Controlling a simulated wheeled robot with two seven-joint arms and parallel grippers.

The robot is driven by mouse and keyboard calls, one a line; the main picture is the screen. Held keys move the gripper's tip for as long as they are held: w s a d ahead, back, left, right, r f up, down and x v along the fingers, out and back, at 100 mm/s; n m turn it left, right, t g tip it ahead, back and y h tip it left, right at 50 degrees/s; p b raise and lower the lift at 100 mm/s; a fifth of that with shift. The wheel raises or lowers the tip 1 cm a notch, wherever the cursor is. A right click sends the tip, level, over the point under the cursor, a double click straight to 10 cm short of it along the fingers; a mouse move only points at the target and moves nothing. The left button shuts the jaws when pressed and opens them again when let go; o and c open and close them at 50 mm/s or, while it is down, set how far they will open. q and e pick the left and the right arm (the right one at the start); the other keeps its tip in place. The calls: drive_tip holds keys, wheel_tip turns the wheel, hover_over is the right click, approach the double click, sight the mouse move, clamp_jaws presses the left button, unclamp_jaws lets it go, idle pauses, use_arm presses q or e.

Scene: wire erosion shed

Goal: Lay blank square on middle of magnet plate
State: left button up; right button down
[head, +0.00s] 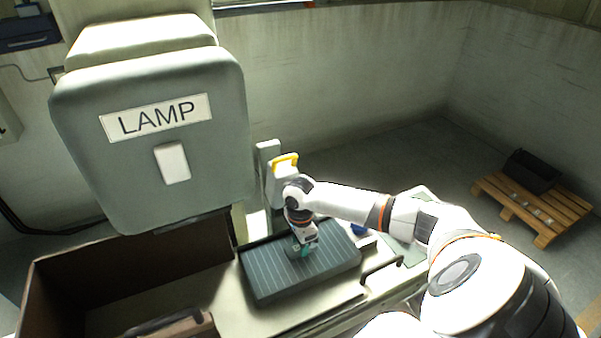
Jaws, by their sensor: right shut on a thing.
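The magnet plate (268,283) is a dark grey slab with thin pale lines, on the bench in the lower middle of the head view. My right arm reaches in from the right, and my right gripper (303,248) points down over the middle of the plate. It is shut on a small dark piece, apparently the blank, which my gripper mostly hides. I cannot tell whether the blank touches the plate or is square to it. My left gripper is out of view.
A big grey lamp housing (150,140) marked LAMP looms at the left. A brown open box (45,300) stands below it. A block with a yellow handle (285,161) stands behind the plate. A wooden pallet (545,228) with a black bin (532,172) lies at the far right.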

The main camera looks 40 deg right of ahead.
drive_tip(key=shift+f, duration=0.55)
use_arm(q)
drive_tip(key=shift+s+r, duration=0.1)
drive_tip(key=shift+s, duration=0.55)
use_arm(e)
drive_tip(key=shift+f, duration=0.35)
drive_tip(key=shift+f, duration=0.1)
drive_tip(key=c, duration=0.9)
unclamp_jaws()
use_arm(q)
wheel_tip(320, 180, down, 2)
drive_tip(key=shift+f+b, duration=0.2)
drive_tip(key=shift+b, duration=0.95)
use_arm(e)
wheel_tip(320, 180, up, 12)
drive_tip(key=shift+r, duration=0.1)
